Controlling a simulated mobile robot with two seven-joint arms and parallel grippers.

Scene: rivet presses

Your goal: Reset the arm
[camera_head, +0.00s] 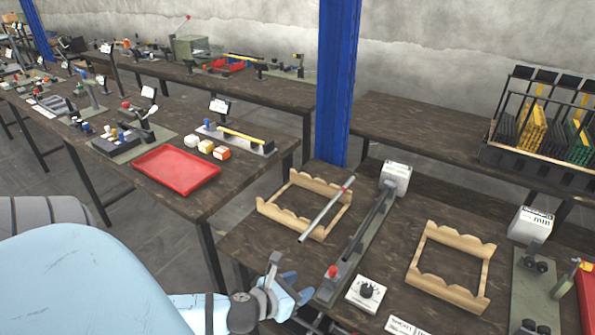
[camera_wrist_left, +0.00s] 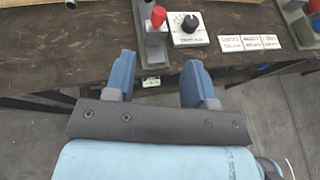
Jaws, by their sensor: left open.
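My left gripper (camera_head: 290,292) is at the front edge of the near workbench in the head view, low in the picture. In the left wrist view its two blue fingers (camera_wrist_left: 158,82) are spread apart with nothing between them. The fingers point at the bench edge, below a press base with a red knob (camera_wrist_left: 158,17). That red knob also shows in the head view (camera_head: 332,272). My right gripper is not in either view.
A white dial box (camera_head: 367,293) and label cards (camera_wrist_left: 248,43) lie close to the left gripper. Two wooden racks (camera_head: 452,290) stand on the bench, the left one with a metal rod (camera_head: 327,208) across it. A blue post (camera_head: 337,90) rises behind. A red tray (camera_head: 177,170) is on another table.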

